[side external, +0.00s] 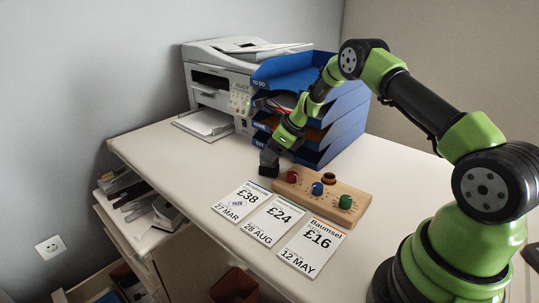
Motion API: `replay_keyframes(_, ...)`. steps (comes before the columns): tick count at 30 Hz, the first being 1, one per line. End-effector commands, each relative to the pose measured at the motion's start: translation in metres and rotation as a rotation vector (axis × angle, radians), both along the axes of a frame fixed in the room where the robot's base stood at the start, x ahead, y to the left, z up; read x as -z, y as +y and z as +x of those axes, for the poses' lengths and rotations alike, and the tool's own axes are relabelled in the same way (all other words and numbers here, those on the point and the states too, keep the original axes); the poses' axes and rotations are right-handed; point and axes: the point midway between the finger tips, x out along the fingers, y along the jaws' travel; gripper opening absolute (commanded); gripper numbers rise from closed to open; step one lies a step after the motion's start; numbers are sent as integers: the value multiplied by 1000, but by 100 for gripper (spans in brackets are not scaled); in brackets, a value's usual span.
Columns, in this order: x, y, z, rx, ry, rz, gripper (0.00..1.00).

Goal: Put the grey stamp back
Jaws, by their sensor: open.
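The wooden stamp holder (331,196) lies on the desk with a red stamp (291,177), a blue stamp (317,188) and a green stamp (345,202) in it. A dark round spot (328,177) at its back edge looks like an empty place, but it is small. My gripper (269,166) is open and low over the desk, just left of the holder and behind the £38 card. I cannot make out the grey stamp; the dark shape at my fingertips could be the fingers or a stamp between them.
Three price cards lie in front of the holder: £38 (240,201) with a small PAID mark, £24 (272,219) and £16 (311,246). Blue stacked trays (345,125) and a white printer (215,80) stand behind. The desk's left part is clear.

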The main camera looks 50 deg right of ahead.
Motion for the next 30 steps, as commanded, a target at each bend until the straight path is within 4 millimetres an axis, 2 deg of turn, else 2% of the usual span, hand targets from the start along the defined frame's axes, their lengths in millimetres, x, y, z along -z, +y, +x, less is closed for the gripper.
replay_keyframes(6, -32, -8, -19, 4, -1, 0, 59)
replay_keyframes(11, -47, -11, -27, -1, -2, -1, 59)
replay_keyframes(14, -59, -8, -30, -34, -11, -19, 59)
replay_keyframes(16, -74, 0, -31, -95, -28, -53, 59)
replay_keyframes(20, -125, 31, -40, -326, -90, -184, 59)
replay_keyframes(21, -145, 44, -48, -425, -116, -242, 59)
replay_keyframes(23, -172, 64, -62, -575, -154, -330, 59)
replay_keyframes(27, -223, 106, -106, -911, -243, -537, 59)
replay_keyframes(30, -248, 131, -145, -1143, -305, -691, 59)
